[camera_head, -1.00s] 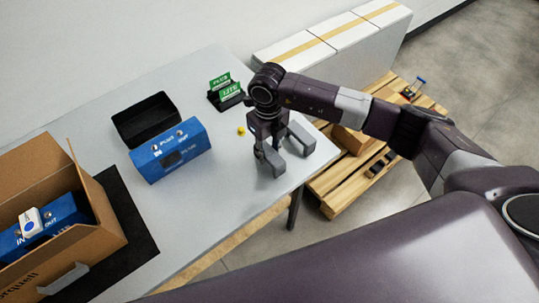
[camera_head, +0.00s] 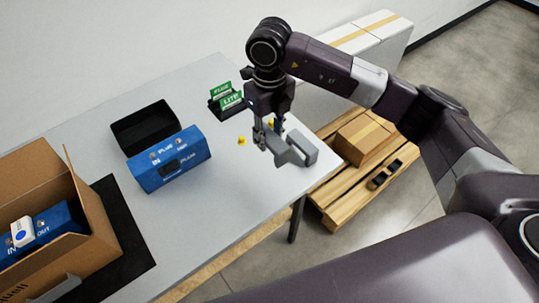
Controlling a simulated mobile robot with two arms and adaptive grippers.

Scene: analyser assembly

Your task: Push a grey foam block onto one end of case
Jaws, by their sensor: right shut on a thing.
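A blue case (camera_head: 180,170) lies on the table, left of my right gripper and apart from it. My right gripper (camera_head: 268,133) points down near the table's right edge. It is shut on a grey foam block (camera_head: 284,151); how high the block is above the table is hard to tell. A second grey foam piece (camera_head: 304,148) shows just right of it and partly behind it. Another blue case (camera_head: 56,222) sits in an open cardboard box (camera_head: 96,245) at the left, with a white item (camera_head: 23,231) on it. My left gripper is not in view.
A black tray (camera_head: 136,126) stands behind the blue case. A black holder (camera_head: 225,110) with green PLUS and LITE cards stands farther back. A small yellow piece (camera_head: 242,141) lies nearby. A black mat (camera_head: 133,240) lies by the box. A pallet (camera_head: 343,203) is beyond the table's right edge.

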